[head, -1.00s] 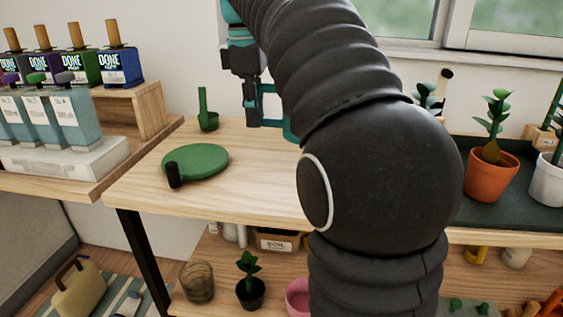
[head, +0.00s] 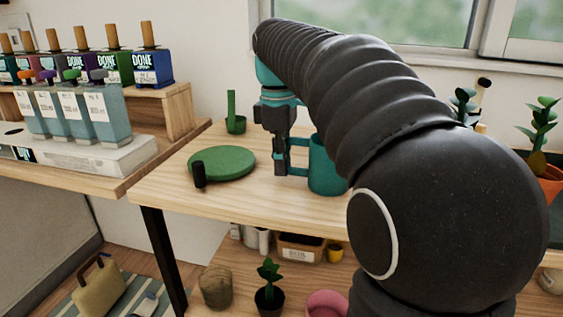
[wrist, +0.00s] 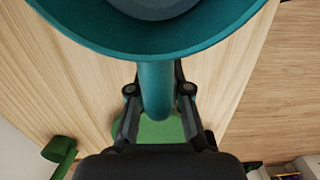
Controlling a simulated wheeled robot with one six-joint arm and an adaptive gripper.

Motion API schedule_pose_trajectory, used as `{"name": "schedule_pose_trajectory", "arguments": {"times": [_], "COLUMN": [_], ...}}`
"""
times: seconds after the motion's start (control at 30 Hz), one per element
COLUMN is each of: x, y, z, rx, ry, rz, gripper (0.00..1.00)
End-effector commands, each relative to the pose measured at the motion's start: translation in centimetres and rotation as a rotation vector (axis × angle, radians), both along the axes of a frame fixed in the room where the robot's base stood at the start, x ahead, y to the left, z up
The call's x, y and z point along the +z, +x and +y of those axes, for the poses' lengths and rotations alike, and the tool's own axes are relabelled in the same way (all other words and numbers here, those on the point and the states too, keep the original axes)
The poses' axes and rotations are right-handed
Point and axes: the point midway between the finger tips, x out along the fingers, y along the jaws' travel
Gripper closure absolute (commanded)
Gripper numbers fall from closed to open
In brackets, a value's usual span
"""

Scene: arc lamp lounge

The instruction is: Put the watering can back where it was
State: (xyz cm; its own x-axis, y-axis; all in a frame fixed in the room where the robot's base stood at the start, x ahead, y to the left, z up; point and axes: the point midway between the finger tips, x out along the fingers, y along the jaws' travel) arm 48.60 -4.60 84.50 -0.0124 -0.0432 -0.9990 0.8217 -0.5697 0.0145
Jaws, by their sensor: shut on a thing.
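The watering can (head: 326,166) is a teal vessel with a loop handle on its left side. No spout shows, and my arm covers its right side. My gripper (head: 281,168) is shut on the handle, right of the green disc. In the wrist view the can's wide rim (wrist: 150,45) fills the top, and the handle (wrist: 155,95) runs down between the fingers of my gripper (wrist: 157,95). The can is upright, low over or on the wooden tabletop (head: 255,205); I cannot tell whether it touches.
A green disc with a black knob (head: 222,162) lies left of the can. A green upright-handled item (head: 235,122) stands behind. Bottles (head: 105,115) and boxes fill the left shelf. Potted plants (head: 540,135) stand at right. Bare wood lies in front of the can.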

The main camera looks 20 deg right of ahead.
Motion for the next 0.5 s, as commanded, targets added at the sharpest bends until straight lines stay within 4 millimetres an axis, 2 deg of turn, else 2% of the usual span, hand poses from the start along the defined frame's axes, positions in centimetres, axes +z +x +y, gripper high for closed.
{"name": "schedule_pose_trajectory", "arguments": {"times": [0.23, 0.27, 0.33, 0.5], "x": [-0.17, -0.13, -0.12, -0.12], "y": [-0.02, 0.0, 0.0, 0.0], "z": [-0.03, -0.03, -0.03, -0.02], "rx": [-0.001, -0.001, -0.001, -0.001], "ry": [-0.001, 0.0, 0.0, 0.0], "rz": [-0.001, 0.0, 0.0, 0.0], "gripper": [1.0, 0.75, 0.57, 0.57]}}
